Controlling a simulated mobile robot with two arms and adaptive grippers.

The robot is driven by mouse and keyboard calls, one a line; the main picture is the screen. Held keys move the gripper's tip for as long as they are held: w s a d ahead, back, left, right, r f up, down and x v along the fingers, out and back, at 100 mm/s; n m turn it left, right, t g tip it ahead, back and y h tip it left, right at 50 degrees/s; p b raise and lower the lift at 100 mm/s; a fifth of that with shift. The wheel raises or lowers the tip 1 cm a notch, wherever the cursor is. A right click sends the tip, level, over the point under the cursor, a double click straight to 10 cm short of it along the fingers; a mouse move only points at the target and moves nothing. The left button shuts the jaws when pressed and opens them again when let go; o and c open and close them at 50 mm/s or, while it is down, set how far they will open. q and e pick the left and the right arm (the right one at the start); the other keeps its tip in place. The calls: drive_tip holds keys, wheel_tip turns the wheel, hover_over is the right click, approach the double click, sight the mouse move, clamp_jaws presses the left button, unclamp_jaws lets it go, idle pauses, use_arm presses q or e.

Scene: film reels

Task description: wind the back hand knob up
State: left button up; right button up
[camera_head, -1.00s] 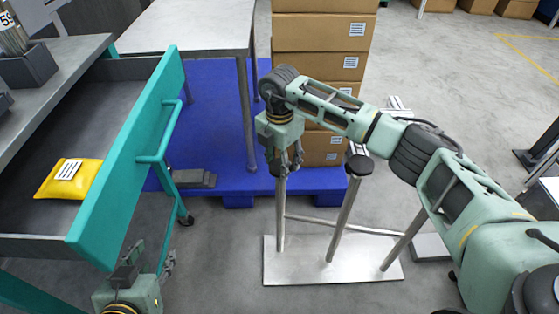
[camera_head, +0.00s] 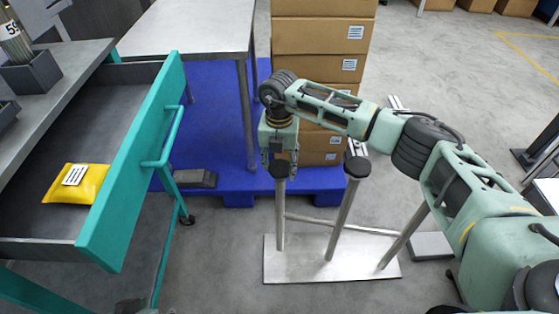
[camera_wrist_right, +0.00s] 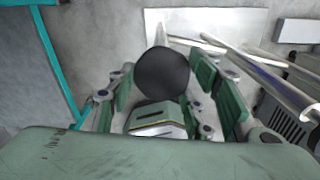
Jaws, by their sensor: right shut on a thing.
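A metal stand (camera_head: 300,268) has a flat base plate and slanting posts. The left post (camera_head: 280,225) rises to a dark round knob, which shows in the right wrist view (camera_wrist_right: 162,73). My right gripper (camera_head: 281,165) comes down over it from above and is shut on it, with a green finger on each side. In the head view the fingers mostly hide this knob. A second black knob (camera_head: 357,166) tops the middle post and is free. The top of the right post is hidden behind my right arm. Only a dark sliver of my left gripper (camera_head: 130,306) shows at the bottom edge.
A teal-fronted open drawer (camera_head: 135,165) holding a yellow packet (camera_head: 75,183) stands at the left. Stacked cardboard boxes (camera_head: 322,45) stand behind the stand on a blue pallet (camera_head: 225,165). A grey table (camera_head: 190,30) is at the back. Floor in front is clear.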

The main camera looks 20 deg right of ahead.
drive_tip(key=n, duration=0.3)
drive_tip(key=shift+a, duration=0.15)
drive_tip(key=shift+s+n, duration=0.1)
drive_tip(key=shift+n, duration=1.1)
drive_tip(key=shift+s+f+n+p, duration=0.1)
drive_tip(key=shift+n+p, duration=0.2)
drive_tip(key=shift+n, duration=1.1)
use_arm(q)
drive_tip(key=s, duration=0.1)
drive_tip(key=s+g, duration=0.1)
drive_tip(key=s+a, duration=0.1)
drive_tip(key=shift+s+f+g, duration=0.35)
drive_tip(key=shift+g, duration=0.05)
use_arm(e)
drive_tip(key=shift+s+a+f+n, duration=0.1)
drive_tip(key=shift+s+n, duration=0.05)
drive_tip(key=shift+n, duration=0.15)
drive_tip(key=o, duration=1)
drive_tip(key=shift+o, duration=0.5)
drive_tip(key=shift+w, duration=0.2)
